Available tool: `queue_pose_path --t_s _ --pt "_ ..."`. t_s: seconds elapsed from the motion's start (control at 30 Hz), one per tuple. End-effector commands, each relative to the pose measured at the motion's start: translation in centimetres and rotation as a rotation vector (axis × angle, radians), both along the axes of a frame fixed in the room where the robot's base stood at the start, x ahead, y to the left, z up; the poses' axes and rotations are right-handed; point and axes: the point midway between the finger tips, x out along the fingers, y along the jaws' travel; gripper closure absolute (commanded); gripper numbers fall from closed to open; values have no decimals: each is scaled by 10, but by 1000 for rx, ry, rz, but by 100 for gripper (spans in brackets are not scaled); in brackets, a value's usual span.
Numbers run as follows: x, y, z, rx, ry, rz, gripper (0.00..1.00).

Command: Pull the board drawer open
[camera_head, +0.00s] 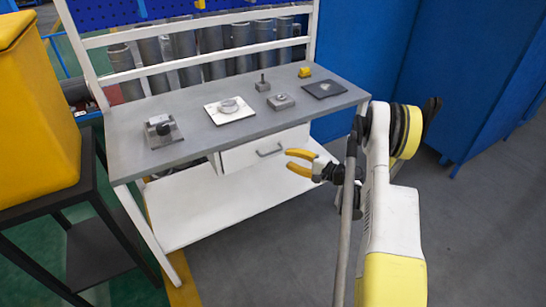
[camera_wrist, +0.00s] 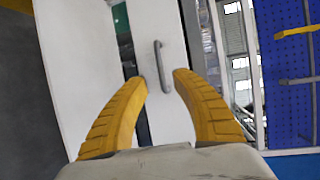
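The board drawer (camera_head: 262,150) is a white-fronted drawer under the right part of the grey workbench top (camera_head: 190,133). Its front looks close to flush, but I cannot tell exactly how far it sits in. A grey bar handle (camera_head: 270,150) is fixed on its front. My gripper (camera_head: 288,162) has yellow curved fingers, spread apart, just right of and slightly below the handle. In the wrist view the drawer front (camera_wrist: 168,112) fills the middle, and the handle (camera_wrist: 162,66) lies beyond the open fingertips (camera_wrist: 160,80). Nothing is between the fingers.
On the bench top stand a grey fixture (camera_head: 161,130), a white plate with a ring (camera_head: 230,109), a small grey block (camera_head: 281,101) and a dark plate (camera_head: 325,88). A white lower shelf (camera_head: 215,205) lies below the drawer. Floor to the right is clear.

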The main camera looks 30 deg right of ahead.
Motion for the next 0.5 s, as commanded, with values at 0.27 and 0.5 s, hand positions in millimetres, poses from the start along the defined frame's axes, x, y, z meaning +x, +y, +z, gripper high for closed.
queue_pose_path --t_s 0.27,0.5 --pt "50 24 -13 -2 0 3 68" --pt "77 36 -17 -2 1 1 68"
